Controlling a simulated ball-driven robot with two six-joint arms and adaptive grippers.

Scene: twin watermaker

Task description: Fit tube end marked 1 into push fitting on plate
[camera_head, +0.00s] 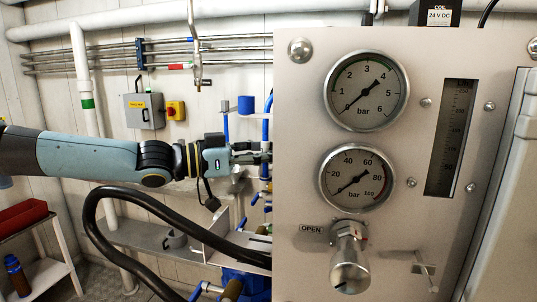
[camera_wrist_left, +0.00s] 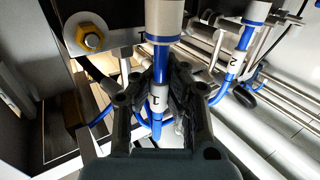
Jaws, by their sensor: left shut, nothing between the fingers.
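A blue tube with a white band marked 1 (camera_wrist_left: 156,98) shows in the left wrist view, in line with my left gripper's fingers. Its upper part runs up to a pale cylindrical fitting (camera_wrist_left: 165,20) with a blue ring at its lower rim; I cannot tell how deep the tube sits in it. My left gripper (camera_wrist_left: 164,75) is shut, its dark fingers beside the marked band, with no grip on it. In the head view, the left gripper (camera_head: 262,153) reaches to the panel's left edge, its tips partly hidden. My right gripper is out of view.
A second blue tube marked 2 (camera_wrist_left: 234,66) meets another fitting (camera_wrist_left: 257,12) to the right. The gauge panel (camera_head: 400,235) fills the head view's right side. A thick black hose (camera_head: 95,215) arches below my left arm.

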